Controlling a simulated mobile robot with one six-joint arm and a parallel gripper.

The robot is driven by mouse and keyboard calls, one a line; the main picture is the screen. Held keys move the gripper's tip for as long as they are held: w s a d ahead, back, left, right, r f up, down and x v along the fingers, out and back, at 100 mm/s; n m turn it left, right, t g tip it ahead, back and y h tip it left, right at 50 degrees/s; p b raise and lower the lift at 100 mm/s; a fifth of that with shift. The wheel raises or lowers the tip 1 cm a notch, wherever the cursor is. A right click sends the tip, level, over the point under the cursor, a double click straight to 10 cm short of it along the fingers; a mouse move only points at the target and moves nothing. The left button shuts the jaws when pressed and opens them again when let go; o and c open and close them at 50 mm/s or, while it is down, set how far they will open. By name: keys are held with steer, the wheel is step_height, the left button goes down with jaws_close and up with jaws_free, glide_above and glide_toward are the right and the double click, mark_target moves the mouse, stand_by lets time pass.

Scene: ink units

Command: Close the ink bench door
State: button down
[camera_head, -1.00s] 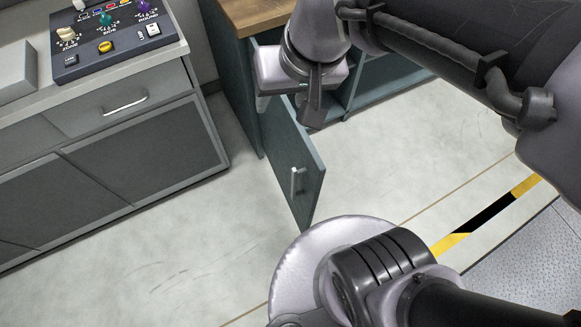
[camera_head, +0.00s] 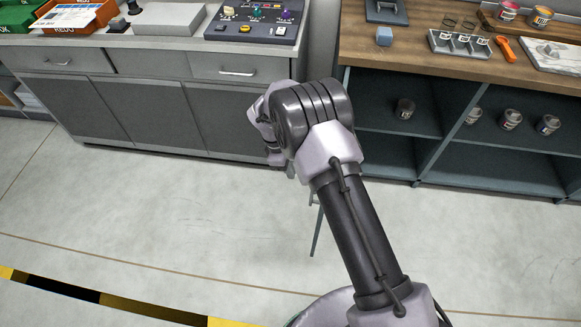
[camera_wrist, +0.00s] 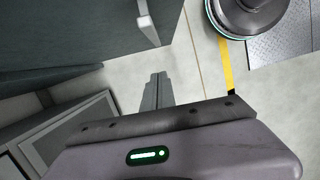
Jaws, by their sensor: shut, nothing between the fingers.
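The ink bench (camera_head: 345,100) has a wooden top and dark teal open shelves, at the right of the head view. Its door (camera_head: 317,232) stands open, seen nearly edge-on and mostly hidden behind my arm. In the wrist view the door's dark teal face (camera_wrist: 90,30) fills the upper left, with its pale bar handle (camera_wrist: 148,24) near the edge. My gripper (camera_wrist: 156,80) is shut and empty, its fingertips below the handle in that view, apart from it over pale floor. In the head view the fingers are largely hidden by my wrist.
A grey cabinet (camera_head: 150,112) with drawers stands at the left, carrying a control panel (camera_head: 255,22) and red trays (camera_head: 75,15). Several cans stand on the bench shelves, including one can (camera_head: 405,108). The floor (camera_head: 180,220) in front is clear, with a yellow-black stripe (camera_head: 70,290).

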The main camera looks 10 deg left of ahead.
steer(key=d+f+b, duration=0.2)
steer(key=d+f, duration=0.1)
steer(key=d, duration=0.2)
steer(key=shift+s+f, duration=0.25)
steer(key=shift+s, duration=0.1)
steer(key=shift+d, duration=0.1)
